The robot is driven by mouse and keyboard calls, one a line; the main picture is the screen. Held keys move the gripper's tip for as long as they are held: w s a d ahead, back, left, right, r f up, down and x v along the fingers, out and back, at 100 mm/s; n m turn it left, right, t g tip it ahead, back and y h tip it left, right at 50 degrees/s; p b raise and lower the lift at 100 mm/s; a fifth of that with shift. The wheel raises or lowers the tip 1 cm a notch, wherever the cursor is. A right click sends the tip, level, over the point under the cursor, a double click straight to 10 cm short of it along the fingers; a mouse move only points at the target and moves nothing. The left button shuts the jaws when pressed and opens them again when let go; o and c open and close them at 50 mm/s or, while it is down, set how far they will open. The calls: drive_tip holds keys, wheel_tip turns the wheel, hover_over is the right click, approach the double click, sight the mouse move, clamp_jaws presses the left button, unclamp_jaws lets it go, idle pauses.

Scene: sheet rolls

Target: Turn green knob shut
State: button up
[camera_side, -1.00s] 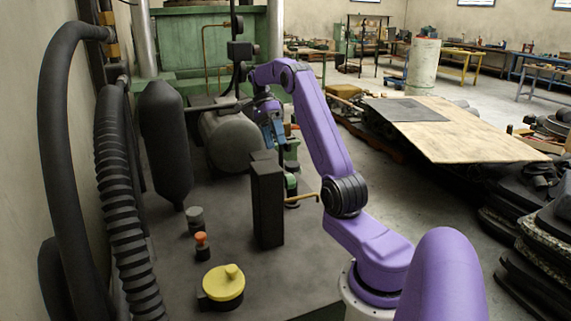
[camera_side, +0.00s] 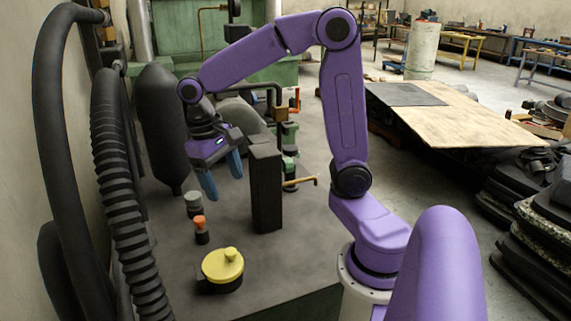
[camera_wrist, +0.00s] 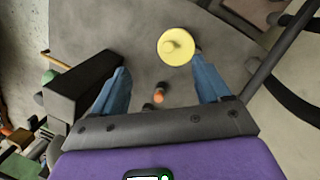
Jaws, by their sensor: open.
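No knob shows clearly as the green one. Green parts (camera_side: 289,132) stand behind the dark upright block (camera_side: 266,190) in the side view, partly hidden by it; I cannot tell whether one is the green knob. A small green part also shows at the left of the wrist view (camera_wrist: 48,77). My gripper (camera_side: 221,182) is open and empty, pointing down above the bench, left of the dark block and above a small grey capped post (camera_side: 194,203). In the wrist view the open fingers (camera_wrist: 160,72) have nothing between their tips.
An orange-topped knob (camera_side: 200,224) and a yellow round lid with a stub (camera_side: 222,266) sit on the dark bench nearer the side camera. A brass-coloured handle (camera_side: 300,183) sticks out right of the dark block. Black ribbed hoses (camera_side: 125,200) and a dark cylinder (camera_side: 162,130) line the left.

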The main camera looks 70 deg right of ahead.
drive_tip(key=s+a+f+n+t+y, duration=0.1)
drive_tip(key=s+a+f+n, duration=0.1)
drive_tip(key=s+n, duration=0.6)
drive_tip(key=s+a+f+n+t, duration=0.1)
drive_tip(key=s+a+f+n, duration=0.15)
drive_tip(key=s+n, duration=0.55)
drive_tip(key=w+d+f+m+t+y, duration=0.1)
drive_tip(key=w+d+f+m+y, duration=0.1)
drive_tip(key=w+d+m+y, duration=0.6)
drive_tip(key=w+d+f+m+t+y, duration=0.1)
drive_tip(key=w+d+f+m+y, duration=0.3)
drive_tip(key=m, duration=0.8)
drive_tip(key=m+t+h, duration=1.4)
drive_tip(key=m+h, duration=0.3)
drive_tip(key=h, duration=0.2)
approach(285, 163)
drive_tip(key=x, duration=0.4)
drive_tip(key=d+f+x, duration=0.1)
drive_tip(key=x, duration=0.3)
drive_tip(key=s+d+f+x, duration=0.1)
drive_tip(key=x, duration=0.3)
drive_tip(key=shift+w+d, duration=0.2)
